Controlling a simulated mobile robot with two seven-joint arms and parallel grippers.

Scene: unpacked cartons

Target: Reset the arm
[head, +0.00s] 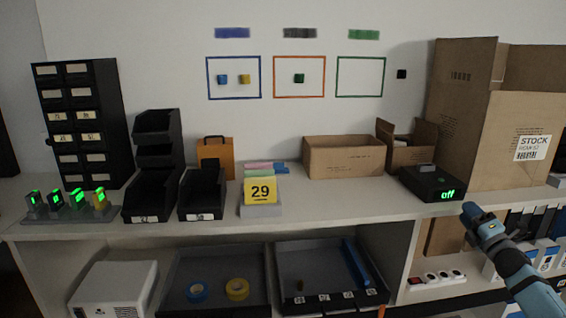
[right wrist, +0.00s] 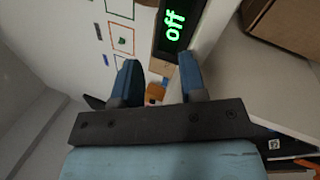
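My right arm comes in from the right in the head view, with its blue gripper (head: 470,209) in front of the shelf edge, below the black device (head: 432,184) whose green display reads "off". In the right wrist view the two fingers of the gripper (right wrist: 158,58) stand apart with nothing held between them. The device (right wrist: 172,30) shows there beyond the fingertips, apart from them. My left arm and gripper are not in view.
Below are a power strip (head: 437,279) and trays with tape rolls (head: 237,289). The counter's front middle is clear.

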